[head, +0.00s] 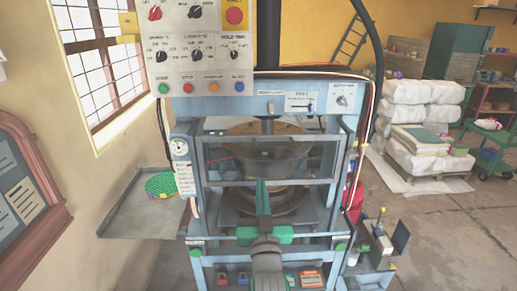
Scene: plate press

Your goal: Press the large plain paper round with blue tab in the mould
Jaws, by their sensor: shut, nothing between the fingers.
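The blue press (183,115) stands straight ahead. Its round upper die (262,150) hangs above the lower mould (300,203), with a gap between them. A grey barred guard (310,157) crosses the front of the opening and partly hides both. My gripper (262,183) is in front of the press, its green and dark fingers shut together and empty, pointing at the opening. It covers the middle of the mould. I cannot make out a plain paper round or a blue tab. A green patterned round piece (160,184) lies on the side tray at left.
The side tray (132,217) juts out left of the press. The control panel (208,69) with knobs, a red stop and coloured buttons hangs at upper left. A small metal fixture (375,240) stands at lower right. White stacked bundles (412,120) stand behind right, beside open floor.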

